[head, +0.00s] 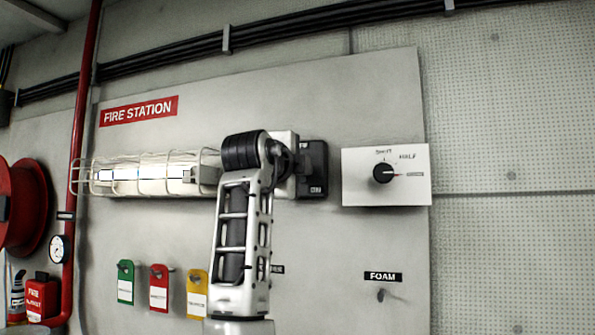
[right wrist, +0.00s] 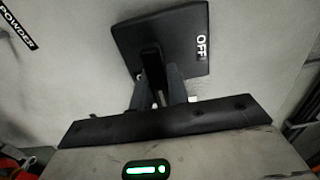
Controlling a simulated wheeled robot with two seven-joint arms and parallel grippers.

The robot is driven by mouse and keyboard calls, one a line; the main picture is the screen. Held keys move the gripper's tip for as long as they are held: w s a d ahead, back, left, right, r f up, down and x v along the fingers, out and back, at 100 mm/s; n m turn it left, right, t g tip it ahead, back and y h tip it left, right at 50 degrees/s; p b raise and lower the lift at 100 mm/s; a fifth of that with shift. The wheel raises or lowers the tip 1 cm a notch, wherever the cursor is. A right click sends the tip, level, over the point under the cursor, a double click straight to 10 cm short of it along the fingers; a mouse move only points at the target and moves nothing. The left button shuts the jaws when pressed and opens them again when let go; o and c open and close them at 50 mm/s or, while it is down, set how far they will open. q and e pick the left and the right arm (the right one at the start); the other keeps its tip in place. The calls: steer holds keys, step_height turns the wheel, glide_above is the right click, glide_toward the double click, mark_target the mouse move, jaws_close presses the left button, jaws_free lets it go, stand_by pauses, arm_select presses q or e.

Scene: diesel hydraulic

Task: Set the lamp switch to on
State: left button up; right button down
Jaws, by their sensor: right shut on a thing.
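The lamp switch is a black box on the grey wall panel, just right of the caged lamp (head: 150,177). In the head view the right part of the switch (head: 314,168) shows, with a small white label near its lower edge. In the right wrist view the switch plate (right wrist: 180,30) carries the word OFF, and a dark lever (right wrist: 152,58) stands out from it. My right gripper (right wrist: 158,78) is shut on this lever, one finger at each side. In the head view my right arm hides the lever and the fingertips. My left gripper is in neither view.
A white dial plate (head: 410,190) with a black knob is right of the switch. Green (head: 125,285), red (head: 159,290) and yellow (head: 197,295) tags hang below the lamp. A red hose reel (head: 28,205) and red pipe (head: 83,140) are at left.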

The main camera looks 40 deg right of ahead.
steer(key=shift+f, duration=0.1)
steer(key=c, duration=1.4)
jaws_free()
steer(key=shift+o, duration=0.2)
steer(key=shift+a, duration=0.1)
